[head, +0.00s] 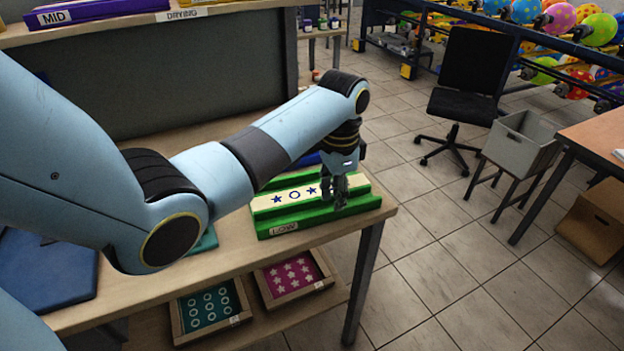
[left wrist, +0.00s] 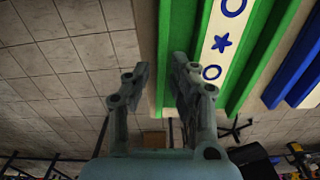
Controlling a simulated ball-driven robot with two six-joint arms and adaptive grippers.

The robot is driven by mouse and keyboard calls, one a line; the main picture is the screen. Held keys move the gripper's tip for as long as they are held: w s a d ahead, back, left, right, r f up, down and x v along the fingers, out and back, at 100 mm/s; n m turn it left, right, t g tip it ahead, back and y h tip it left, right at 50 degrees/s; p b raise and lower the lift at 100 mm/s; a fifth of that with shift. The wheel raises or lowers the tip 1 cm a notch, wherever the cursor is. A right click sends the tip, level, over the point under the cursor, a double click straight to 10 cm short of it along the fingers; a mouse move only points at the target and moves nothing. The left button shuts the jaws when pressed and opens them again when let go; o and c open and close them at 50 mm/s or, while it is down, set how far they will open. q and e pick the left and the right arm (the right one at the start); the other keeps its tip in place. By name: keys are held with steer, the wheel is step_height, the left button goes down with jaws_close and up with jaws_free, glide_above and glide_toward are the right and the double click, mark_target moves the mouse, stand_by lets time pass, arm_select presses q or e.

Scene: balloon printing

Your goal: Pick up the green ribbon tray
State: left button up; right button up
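The green ribbon tray (head: 325,213) lies on the wooden table, with a white strip bearing blue stars and rings along its middle and a small label on its front. It also shows in the left wrist view (left wrist: 247,65). My left gripper (head: 336,196) is at the right end of the tray, pointing down. In the left wrist view its two fingers (left wrist: 158,75) are apart: one over the tray's green edge, the other outside it with floor beyond. I cannot tell whether a finger touches the tray. My right gripper is not in view.
A blue tray (left wrist: 292,85) lies beside the green one. A dark blue item (head: 45,268) is at the table's left. Two small trays, teal (head: 210,308) and magenta (head: 293,277), sit on the lower shelf. A raised shelf (head: 230,12) stands behind. Open floor lies right.

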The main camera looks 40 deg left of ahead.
arm_select(q)
step_height(320, 180, down, 4)
steer(key=shift+w+r, duration=0.1)
steer(key=shift+a, duration=0.1)
jaws_close()
